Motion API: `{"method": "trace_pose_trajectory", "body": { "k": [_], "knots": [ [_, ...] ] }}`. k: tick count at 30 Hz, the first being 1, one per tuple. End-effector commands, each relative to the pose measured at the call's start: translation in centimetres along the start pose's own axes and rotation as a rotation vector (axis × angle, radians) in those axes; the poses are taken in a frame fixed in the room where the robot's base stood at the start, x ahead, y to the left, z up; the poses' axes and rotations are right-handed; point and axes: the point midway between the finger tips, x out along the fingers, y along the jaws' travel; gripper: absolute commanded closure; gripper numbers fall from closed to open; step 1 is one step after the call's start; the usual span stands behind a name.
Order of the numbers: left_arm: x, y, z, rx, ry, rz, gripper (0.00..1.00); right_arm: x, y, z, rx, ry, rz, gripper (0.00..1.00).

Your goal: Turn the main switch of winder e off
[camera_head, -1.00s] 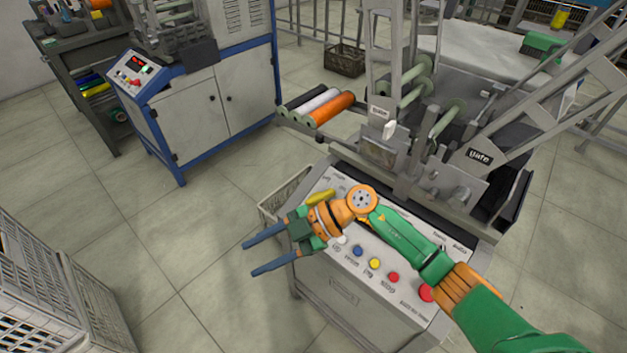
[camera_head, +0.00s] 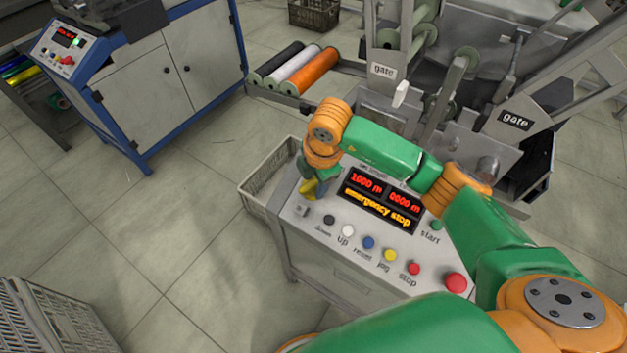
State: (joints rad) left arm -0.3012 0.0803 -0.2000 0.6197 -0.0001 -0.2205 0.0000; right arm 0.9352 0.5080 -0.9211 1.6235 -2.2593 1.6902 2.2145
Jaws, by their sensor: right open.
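The winder's control panel (camera_head: 328,232) slopes toward me in the head view; no letter on it is readable. At its upper left end is a small yellow part (camera_head: 308,187), which looks like the main switch handle. My right gripper (camera_head: 316,188) points down at this spot, its open fingers close around or beside the yellow part. I cannot tell whether they touch it, as the wrist above hides much of it. The lit display (camera_head: 378,206) reads 1000 m, 0000 m and "emergency stop". My left gripper is out of view.
A row of labelled buttons runs along the panel, with a large red button (camera_head: 456,282) at its right end. Gate arms (camera_head: 518,120) and spools (camera_head: 314,73) stand behind. A crate (camera_head: 262,193) sits left of the panel; another blue-edged machine (camera_head: 160,85) stands farther left.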

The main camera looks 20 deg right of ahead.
Motion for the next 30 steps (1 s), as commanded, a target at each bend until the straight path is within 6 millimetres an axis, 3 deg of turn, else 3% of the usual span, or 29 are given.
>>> {"method": "trace_pose_trajectory", "body": {
  "k": [8, 14, 15, 30],
  "knots": [
    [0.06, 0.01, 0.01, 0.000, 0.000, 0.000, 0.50, 0.66, -0.03, -0.02, -0.001, 0.001, -0.001, 0.47],
    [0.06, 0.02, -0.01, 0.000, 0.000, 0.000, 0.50, 0.64, -0.03, -0.03, -0.001, 0.001, -0.001, 0.96],
    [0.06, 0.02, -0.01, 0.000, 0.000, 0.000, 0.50, 0.64, -0.03, -0.03, -0.001, 0.001, -0.001, 1.00],
    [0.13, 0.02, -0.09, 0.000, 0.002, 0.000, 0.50, 0.63, 0.11, -0.09, -0.091, 0.003, -0.037, 1.00]
  ]
}}
